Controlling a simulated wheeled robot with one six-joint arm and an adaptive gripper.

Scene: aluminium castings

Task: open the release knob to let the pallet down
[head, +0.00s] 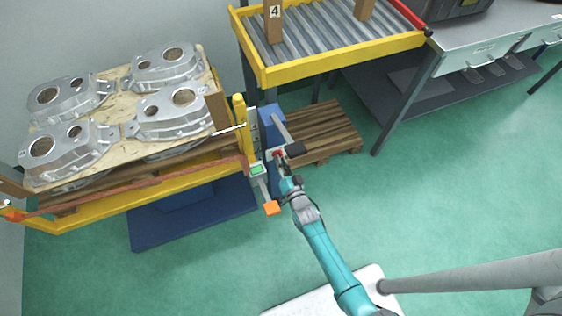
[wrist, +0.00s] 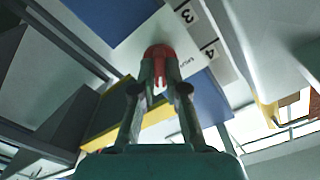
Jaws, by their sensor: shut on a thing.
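The red release knob (wrist: 158,52) shows at the top middle of the wrist view, between my fingertips. In the head view, the red knob (head: 276,153) is on the side of the blue lift column (head: 270,116). My gripper (head: 284,164) is shut on it; the fingers also show in the wrist view (wrist: 157,82). The pallet (head: 200,152) sits raised on the yellow-edged lift at left, carrying a wooden board (head: 112,112) with several aluminium castings (head: 170,112). How far the knob is turned cannot be told.
A black-ended lever (head: 294,149) sticks out just above my gripper, and an orange pedal (head: 271,208) juts out below it. A yellow roller conveyor (head: 330,52) and a wooden pallet (head: 322,130) are behind. The green floor (head: 450,190) at right is clear.

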